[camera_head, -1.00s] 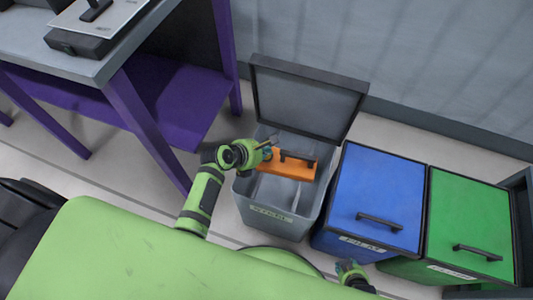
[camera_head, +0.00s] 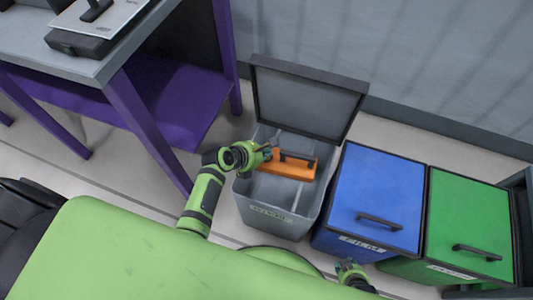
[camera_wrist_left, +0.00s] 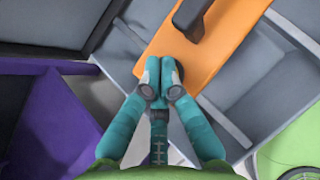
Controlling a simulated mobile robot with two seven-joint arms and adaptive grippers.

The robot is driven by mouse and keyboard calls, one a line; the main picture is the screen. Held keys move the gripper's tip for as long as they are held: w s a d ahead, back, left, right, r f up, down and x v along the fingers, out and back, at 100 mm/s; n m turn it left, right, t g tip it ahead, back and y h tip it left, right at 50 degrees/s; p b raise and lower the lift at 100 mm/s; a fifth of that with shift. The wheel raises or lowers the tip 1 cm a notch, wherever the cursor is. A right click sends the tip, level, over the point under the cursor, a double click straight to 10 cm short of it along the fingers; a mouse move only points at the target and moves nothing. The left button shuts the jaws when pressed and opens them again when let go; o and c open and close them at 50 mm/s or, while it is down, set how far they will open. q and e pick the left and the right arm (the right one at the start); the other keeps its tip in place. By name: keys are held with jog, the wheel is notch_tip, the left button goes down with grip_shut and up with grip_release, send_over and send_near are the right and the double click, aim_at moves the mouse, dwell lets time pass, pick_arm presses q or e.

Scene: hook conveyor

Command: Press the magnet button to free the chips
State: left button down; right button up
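The orange magnet tool (camera_head: 288,169) with a dark handle is over the opening of the open grey bin (camera_head: 277,221). My left gripper (camera_head: 268,151) is at the tool's left end. In the left wrist view, its fingertips (camera_wrist_left: 159,72) are together, with nothing between them, over a dark round button (camera_wrist_left: 179,72) at the end of the orange tool (camera_wrist_left: 207,52). The fingers partly hide the button, so I cannot tell if it is pressed down. No chips can be made out. My right gripper (camera_head: 352,272) is low in the head view, its fingers unclear.
The grey bin's raised lid (camera_head: 308,95) stands behind the tool. A closed blue bin (camera_head: 377,195) and a closed green bin (camera_head: 467,222) stand to the right. A grey table (camera_head: 95,62) with purple legs is on the left. A wall runs behind the bins.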

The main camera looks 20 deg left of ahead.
pick_arm(q)
jog(key=shift+f, duration=0.3)
dwell(1.1)
jog(key=shift+r+p, duration=0.85)
jog(key=shift+p, duration=0.3)
